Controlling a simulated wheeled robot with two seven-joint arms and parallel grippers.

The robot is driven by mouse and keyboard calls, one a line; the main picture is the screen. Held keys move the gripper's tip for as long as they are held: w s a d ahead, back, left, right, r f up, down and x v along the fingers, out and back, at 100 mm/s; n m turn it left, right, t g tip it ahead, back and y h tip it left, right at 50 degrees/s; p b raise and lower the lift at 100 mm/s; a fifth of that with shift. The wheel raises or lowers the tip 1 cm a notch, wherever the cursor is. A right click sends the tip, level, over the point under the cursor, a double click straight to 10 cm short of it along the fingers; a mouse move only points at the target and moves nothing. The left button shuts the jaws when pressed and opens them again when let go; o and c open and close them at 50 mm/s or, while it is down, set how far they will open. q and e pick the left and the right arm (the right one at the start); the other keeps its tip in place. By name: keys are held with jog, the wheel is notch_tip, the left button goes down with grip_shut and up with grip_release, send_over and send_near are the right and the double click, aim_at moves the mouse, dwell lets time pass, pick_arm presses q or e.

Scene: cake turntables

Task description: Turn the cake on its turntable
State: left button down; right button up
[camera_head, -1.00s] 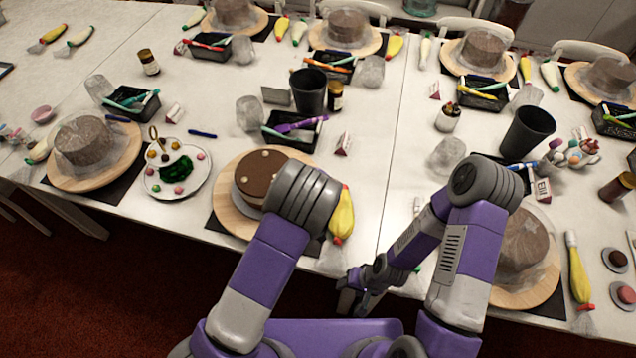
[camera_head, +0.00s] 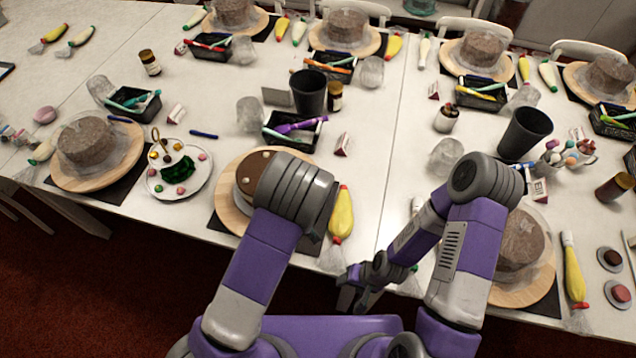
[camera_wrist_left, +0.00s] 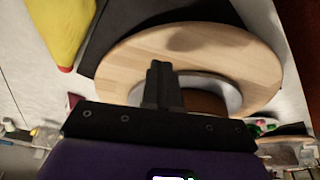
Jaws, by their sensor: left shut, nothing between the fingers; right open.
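The brown-topped cake with pale dots (camera_head: 252,171) sits on a round wooden turntable (camera_head: 228,204) near the front edge of the table. My left arm covers its right part in the head view. In the left wrist view, the turntable (camera_wrist_left: 222,44) fills the upper middle, with the cake's brown part (camera_wrist_left: 205,101) low behind my fingers. My left gripper (camera_wrist_left: 160,68) is shut and empty, its fingers overlapping the turntable; contact cannot be told. It is hidden in the head view. My right gripper (camera_head: 352,289) is open and empty near the front table edge, right of the turntable.
A yellow piping bag (camera_head: 341,216) lies right of the turntable and also shows in the left wrist view (camera_wrist_left: 58,30). A plate of sweets (camera_head: 188,190) stands to the left. A black tray (camera_head: 290,136) and a dark cup (camera_head: 308,93) stand behind.

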pick_arm(q)
jog(key=s+a, duration=0.2)
jog(key=a, duration=0.1)
jog(key=s+a, duration=0.3)
jog(key=shift+a+b, duration=0.1)
jog(key=shift+b, duration=0.25)
jog(key=a, duration=0.3)
jog(key=a+b, duration=0.1)
jog(key=a, duration=0.2)
jog(key=w+a, duration=0.1)
jog(key=a, duration=0.3)
jog(key=shift+b, duration=0.35)
